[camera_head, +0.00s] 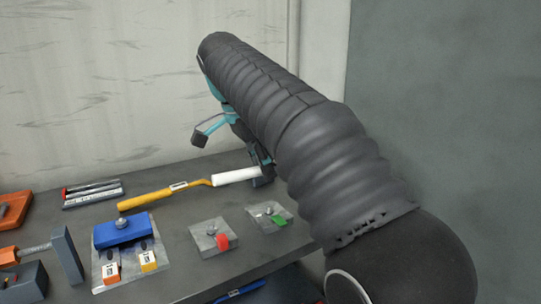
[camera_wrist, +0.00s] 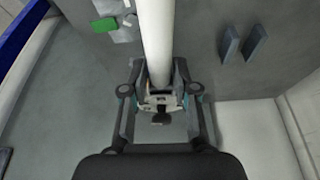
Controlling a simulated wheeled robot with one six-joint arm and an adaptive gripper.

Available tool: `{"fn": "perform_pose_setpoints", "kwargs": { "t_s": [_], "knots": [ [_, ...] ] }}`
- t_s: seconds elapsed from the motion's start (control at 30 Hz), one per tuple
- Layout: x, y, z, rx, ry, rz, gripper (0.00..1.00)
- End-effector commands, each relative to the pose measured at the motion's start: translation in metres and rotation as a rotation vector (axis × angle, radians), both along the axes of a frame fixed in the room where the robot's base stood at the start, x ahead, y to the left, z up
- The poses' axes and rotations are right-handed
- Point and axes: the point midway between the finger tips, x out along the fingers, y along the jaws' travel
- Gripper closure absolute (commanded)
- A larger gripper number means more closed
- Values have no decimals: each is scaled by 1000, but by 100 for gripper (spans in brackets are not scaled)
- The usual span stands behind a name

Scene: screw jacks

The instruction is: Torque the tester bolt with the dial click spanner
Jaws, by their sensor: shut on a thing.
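A spanner with a long yellow body (camera_head: 165,193) and a white grip (camera_head: 236,175) lies across the head view above the bench. In the wrist view its white grip (camera_wrist: 156,40) runs up from between my fingers. My gripper (camera_wrist: 160,98) is shut on the end of this grip; it also shows partly in the head view (camera_head: 262,172), behind my arm. The spanner's left end is near a bolt (camera_head: 123,225) on a blue block (camera_head: 121,234), possibly the tester. I cannot tell whether they touch. I see no dial clearly.
Plates with a red piece (camera_head: 222,241) and a green piece (camera_head: 279,221) lie right of the blue block. A tray of slim tools (camera_head: 92,193) lies behind left. A screw clamp (camera_head: 62,255) stands at left. A wall (camera_head: 120,80) closes the back.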

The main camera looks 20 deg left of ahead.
Motion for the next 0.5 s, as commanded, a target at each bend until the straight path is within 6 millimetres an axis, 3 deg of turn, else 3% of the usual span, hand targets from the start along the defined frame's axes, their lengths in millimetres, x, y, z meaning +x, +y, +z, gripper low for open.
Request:
{"fn": "perform_pose_setpoints", "kwargs": {
  "t_s": [0.17,0.5],
  "knots": [
    [9,-8,-2,1,-3,-2,100],
    [50,-47,-16,1,-1,-4,100]
  ]
}}
